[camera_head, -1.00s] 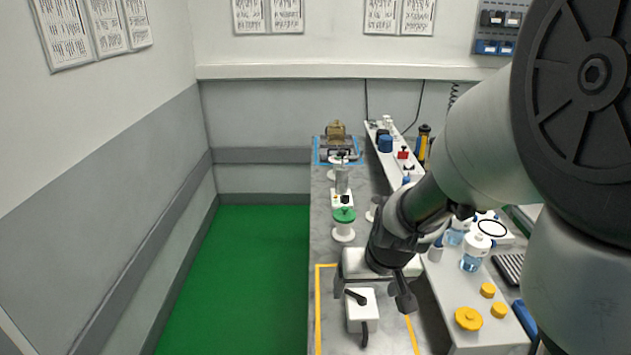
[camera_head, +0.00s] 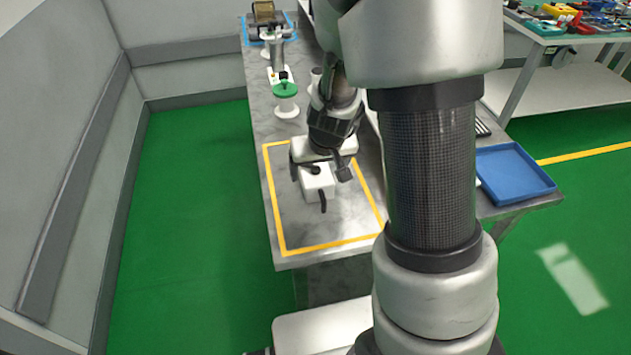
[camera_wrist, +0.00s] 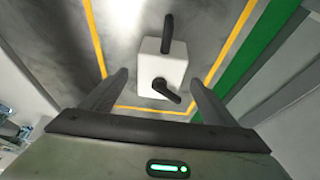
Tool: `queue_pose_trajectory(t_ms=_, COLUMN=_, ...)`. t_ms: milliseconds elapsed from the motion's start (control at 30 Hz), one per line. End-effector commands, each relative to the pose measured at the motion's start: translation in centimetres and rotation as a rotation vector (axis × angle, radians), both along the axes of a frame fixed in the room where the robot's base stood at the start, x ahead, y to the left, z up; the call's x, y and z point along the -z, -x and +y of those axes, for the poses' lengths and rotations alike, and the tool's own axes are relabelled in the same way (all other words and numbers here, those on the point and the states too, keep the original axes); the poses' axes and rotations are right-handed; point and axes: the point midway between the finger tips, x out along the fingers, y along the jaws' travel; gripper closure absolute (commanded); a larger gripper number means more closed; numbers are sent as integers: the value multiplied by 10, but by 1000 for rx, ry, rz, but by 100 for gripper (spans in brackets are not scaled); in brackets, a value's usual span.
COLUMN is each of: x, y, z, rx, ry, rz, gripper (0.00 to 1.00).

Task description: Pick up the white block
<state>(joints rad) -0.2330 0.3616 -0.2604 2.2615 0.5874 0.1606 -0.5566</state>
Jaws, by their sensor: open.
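The white block (camera_head: 318,187) stands on the grey bench inside a yellow-outlined area. It has a black lever on its top and a black handle on its front side. It also shows in the wrist view (camera_wrist: 160,68), between and beyond the fingers. My gripper (camera_head: 319,173) is open just above the block, with one finger toward each side of it. In the wrist view the open gripper (camera_wrist: 158,78) has clear gaps between its fingers and the block. The fingers do not appear to touch it. The head view does not show the exact height gap.
Behind my gripper stands a white spool with a green top (camera_head: 286,92). Farther back is a brass-coloured device (camera_head: 264,14) in a blue outline. A blue tray (camera_head: 513,173) lies at the right. The bench around the block, within the yellow line (camera_head: 330,243), is clear.

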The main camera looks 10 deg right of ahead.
Motion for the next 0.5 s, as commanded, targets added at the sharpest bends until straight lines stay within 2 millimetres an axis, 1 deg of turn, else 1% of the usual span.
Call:
queue_pose_trajectory(t_ms=33, x=11, y=-3, z=0, rx=0, ry=1, rz=3, gripper=20)
queue_pose_trajectory(t_ms=233, x=37, y=-15, z=-1, rx=1, ry=1, rz=3, gripper=20)
queue_pose_trajectory(t_ms=333, x=41, y=-18, z=0, rx=1, ry=0, rz=1, gripper=20)
queue_pose_trajectory(t_ms=500, x=41, y=-19, z=0, rx=0, ry=0, rz=0, gripper=20)
